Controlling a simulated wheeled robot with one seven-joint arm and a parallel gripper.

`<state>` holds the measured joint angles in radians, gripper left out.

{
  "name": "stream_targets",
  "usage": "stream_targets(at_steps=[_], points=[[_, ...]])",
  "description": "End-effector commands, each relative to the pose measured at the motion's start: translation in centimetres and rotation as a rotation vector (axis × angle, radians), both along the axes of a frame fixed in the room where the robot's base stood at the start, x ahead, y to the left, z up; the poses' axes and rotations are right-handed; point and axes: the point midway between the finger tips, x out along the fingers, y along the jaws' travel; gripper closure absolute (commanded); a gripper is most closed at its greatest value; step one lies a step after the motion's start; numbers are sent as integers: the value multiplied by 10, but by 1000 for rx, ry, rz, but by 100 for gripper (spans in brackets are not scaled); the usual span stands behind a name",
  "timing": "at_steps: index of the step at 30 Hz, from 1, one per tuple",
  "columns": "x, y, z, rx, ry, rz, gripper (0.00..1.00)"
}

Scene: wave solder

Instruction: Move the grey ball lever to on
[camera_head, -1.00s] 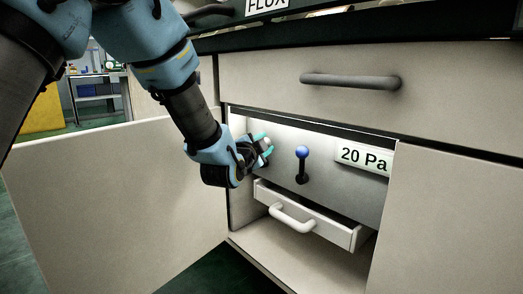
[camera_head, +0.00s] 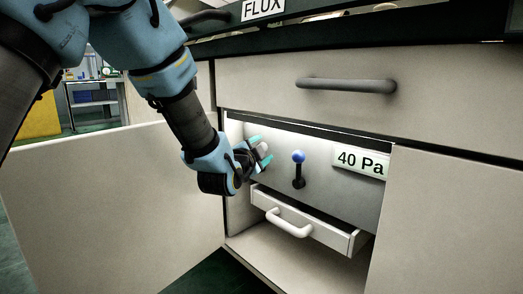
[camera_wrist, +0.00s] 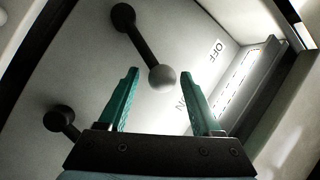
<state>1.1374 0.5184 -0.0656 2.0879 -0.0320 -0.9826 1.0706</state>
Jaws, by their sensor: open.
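The grey ball lever (camera_wrist: 162,78) has a dark arm running from its round pivot at the top of the wrist view. Its ball also shows in the head view (camera_head: 262,148). The arm points toward the partly hidden "ON" label (camera_wrist: 181,103); the "OFF" label (camera_wrist: 215,50) lies to the upper right. My gripper (camera_wrist: 164,82) is open, with its teal fingers on either side of the ball and gaps visible on both sides. In the head view my gripper (camera_head: 259,150) is inside the cabinet, at the left of the panel.
A blue ball lever (camera_head: 298,157) stands upright right of my gripper. A "40 Pa" display (camera_head: 361,162) is farther right. Below is a partly open small drawer (camera_head: 328,235) with a pale handle. The open cabinet door (camera_head: 110,205) is at left.

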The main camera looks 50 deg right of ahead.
Motion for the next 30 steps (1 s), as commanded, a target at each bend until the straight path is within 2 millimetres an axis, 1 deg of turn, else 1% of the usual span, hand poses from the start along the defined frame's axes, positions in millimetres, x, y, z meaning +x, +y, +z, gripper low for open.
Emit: stream_targets(at_steps=[4,8,15,18,21,25,30], points=[[-1,3,1,0,0,0,34],[-7,17,3,1,1,0,34],[-26,62,6,2,1,0,34],[-33,77,6,2,1,0,34],[-38,89,6,1,1,0,34],[-41,98,6,1,0,-1,34],[-42,100,6,0,0,0,34]])
